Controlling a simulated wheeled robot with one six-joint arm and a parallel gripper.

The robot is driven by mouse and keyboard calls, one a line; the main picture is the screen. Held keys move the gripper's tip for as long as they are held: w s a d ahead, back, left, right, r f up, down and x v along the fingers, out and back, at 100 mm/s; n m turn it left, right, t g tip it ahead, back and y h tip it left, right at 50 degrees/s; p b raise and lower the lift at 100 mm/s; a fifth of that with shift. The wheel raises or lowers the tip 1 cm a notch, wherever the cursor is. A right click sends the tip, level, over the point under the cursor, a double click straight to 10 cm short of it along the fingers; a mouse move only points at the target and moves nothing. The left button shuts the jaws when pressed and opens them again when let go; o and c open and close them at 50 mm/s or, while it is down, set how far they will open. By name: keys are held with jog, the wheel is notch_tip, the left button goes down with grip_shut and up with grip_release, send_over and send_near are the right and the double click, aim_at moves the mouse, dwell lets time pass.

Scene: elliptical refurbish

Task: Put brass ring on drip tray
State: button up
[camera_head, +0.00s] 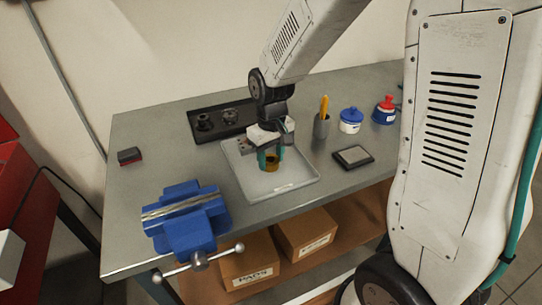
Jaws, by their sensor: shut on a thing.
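The brass ring (271,164) is a small golden-brown piece held low between the fingers of my gripper (270,160). My gripper is shut on the ring and points down over the drip tray. The drip tray (247,189) is a shallow pale grey tray with a raised rim, in the middle of the workbench. The ring is above or against the tray's floor; I cannot tell whether it touches. The fingers hide part of the ring.
A blue vise (187,218) stands at the bench's front left. A black holder (222,119) lies behind the tray. A dark square pad (353,157), a cup with a yellow tool (322,124), a blue-lidded jar (350,120) and a red-topped bottle (384,110) stand to the right.

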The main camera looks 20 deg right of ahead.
aim_at(271, 160)
jog(key=o, duration=1.3)
jog(key=shift+f, duration=0.15)
notch_tip(271, 160, up, 12)
jog(key=s+d+r+m, duration=0.1)
jog(key=s+r, duration=0.1)
jog(key=s, duration=0.5)
jog(key=s+d+r, duration=0.1)
jog(key=s, duration=0.7)
jog(key=s+d+r+m+t, duration=0.1)
jog(key=s+r, duration=0.1)
jog(key=s, duration=0.6)
jog(key=shift+s+r+m, duration=0.25)
jog(key=shift+r+m, duration=0.05)
